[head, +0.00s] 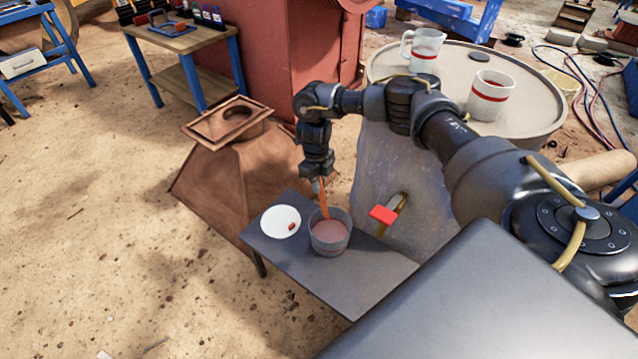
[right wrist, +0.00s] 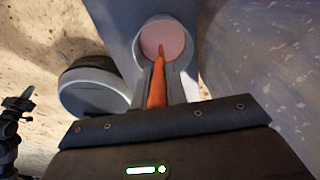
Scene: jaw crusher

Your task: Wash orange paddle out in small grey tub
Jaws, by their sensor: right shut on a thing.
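The orange paddle (head: 324,203) is held upright, slightly tilted, in my right gripper (head: 318,178), which is shut on its upper part. The small grey tub (head: 331,246) stands on a dark grey shelf and holds a pinkish liquid. The paddle's lower end reaches into the tub's mouth; its tip is hidden in or against the liquid. In the right wrist view the paddle (right wrist: 157,88) runs from between the fingers to the tub (right wrist: 166,42).
A white dish (head: 281,222) with a small reddish bit sits left of the tub on the grey shelf (head: 350,285). A red block (head: 383,215) on a yellow handle is to the right.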

